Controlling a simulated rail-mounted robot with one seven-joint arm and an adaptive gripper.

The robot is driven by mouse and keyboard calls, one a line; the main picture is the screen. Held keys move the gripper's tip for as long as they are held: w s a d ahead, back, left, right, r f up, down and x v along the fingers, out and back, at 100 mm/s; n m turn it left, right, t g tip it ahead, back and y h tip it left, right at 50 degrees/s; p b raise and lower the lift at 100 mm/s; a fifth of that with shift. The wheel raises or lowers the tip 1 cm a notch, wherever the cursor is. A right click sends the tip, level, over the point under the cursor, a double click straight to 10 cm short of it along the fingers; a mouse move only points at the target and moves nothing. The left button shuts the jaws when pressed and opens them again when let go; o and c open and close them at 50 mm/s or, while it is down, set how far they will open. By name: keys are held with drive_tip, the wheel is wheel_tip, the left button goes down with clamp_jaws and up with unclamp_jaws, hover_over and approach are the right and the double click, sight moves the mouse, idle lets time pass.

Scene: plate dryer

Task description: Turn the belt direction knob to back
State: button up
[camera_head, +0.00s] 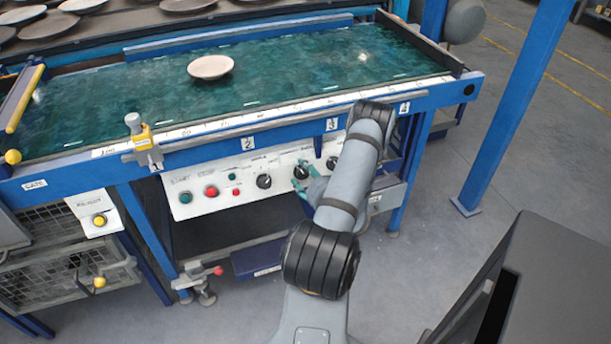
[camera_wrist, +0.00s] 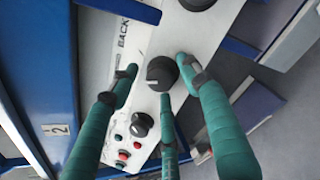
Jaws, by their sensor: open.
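The belt direction knob (camera_wrist: 161,72) is a round black knob on the white control panel, with printed lettering reading BACK beside it. In the wrist view a light mark on its face points toward the lower left. In the head view the knob (camera_head: 300,172) is the middle of three black knobs. My gripper (camera_wrist: 162,82) is open, its teal fingers spread around the knob, one to each side and one below it in the picture. I cannot tell whether any fingertip touches it. In the head view my gripper (camera_head: 306,186) is partly hidden behind my arm.
Other black knobs (camera_head: 264,181) (camera_head: 332,163) flank it on the panel. A green button (camera_head: 185,198) and a red button (camera_head: 211,191) sit further left. Above is the green belt (camera_head: 300,75) carrying a plate (camera_head: 210,67). A blue post (camera_head: 515,100) stands at right.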

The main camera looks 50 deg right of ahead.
drive_tip(key=shift+c, duration=1.1)
drive_tip(key=c, duration=0.9)
drive_tip(key=shift+m, duration=0.5)
drive_tip(key=m+p, duration=0.1)
drive_tip(key=m, duration=0.2)
drive_tip(key=m+h+p, duration=0.1)
drive_tip(key=m+p, duration=0.1)
drive_tip(key=m, duration=0.1)
drive_tip(key=shift+r+g+p, duration=0.2)
drive_tip(key=shift+g+p, duration=0.1)
drive_tip(key=shift+g, duration=0.1)
drive_tip(key=m+g+h+p, duration=0.1)
drive_tip(key=m+p, duration=0.1)
drive_tip(key=m, duration=0.4)
drive_tip(key=shift+w+f+p, duration=0.1)
drive_tip(key=shift+p, duration=0.2)
drive_tip(key=shift+m, duration=0.3)
drive_tip(key=o, duration=1)
